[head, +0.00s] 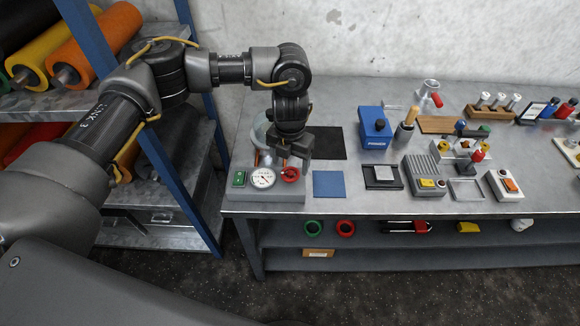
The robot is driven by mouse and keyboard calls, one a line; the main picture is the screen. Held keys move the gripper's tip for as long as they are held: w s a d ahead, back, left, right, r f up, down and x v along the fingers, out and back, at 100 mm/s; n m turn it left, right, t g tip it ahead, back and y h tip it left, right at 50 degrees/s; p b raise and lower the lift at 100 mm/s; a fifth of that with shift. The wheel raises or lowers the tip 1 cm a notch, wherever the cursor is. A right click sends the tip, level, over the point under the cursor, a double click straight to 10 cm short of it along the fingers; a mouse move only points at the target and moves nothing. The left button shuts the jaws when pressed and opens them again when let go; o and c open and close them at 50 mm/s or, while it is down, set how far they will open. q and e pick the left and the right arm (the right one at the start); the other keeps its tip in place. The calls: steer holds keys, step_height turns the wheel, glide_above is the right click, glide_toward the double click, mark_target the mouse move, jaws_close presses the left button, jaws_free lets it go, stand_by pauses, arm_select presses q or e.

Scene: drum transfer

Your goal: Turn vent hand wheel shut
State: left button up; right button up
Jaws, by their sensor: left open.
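A small red hand wheel (291,174) sits on a grey panel box (270,195) at the table's left front corner. To its left on the same box are a round white gauge (262,178) and a green switch (239,179). My left gripper (293,164) points down just above the hand wheel and is open. I cannot tell whether its fingers touch the wheel. The gripper and wrist partly hide the wheel's far side and a pale rounded vessel (261,130) behind the box. My right gripper is not in view.
A blue mat (328,184) and a black mat (324,143) lie right of the panel. A blue box (372,128), a ribbed grey device (424,174) and several small tools crowd the table further right. A blue-framed rack (165,150) with rolls stands at left.

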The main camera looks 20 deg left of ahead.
mark_target(290, 173)
arm_select(q)
steer(key=shift+f, duration=1.9)
steer(key=c, duration=1)
steer(key=shift+o, duration=0.2)
steer(key=m+b, duration=0.1)
steer(key=m, duration=0.1)
steer(key=m+b, duration=0.1)
steer(key=b, duration=0.1)
steer(key=shift+f+m, duration=0.2)
steer(key=shift+m, duration=0.2)
steer(key=m+b, duration=0.4)
steer(key=m, duration=0.1)
steer(key=m+b, duration=0.3)
steer(key=m, duration=0.2)
steer(key=shift+r, duration=0.1)
steer(key=shift+r+m+b, duration=0.1)
steer(key=shift+m+b, duration=0.6)
steer(key=shift+m, duration=1.3)
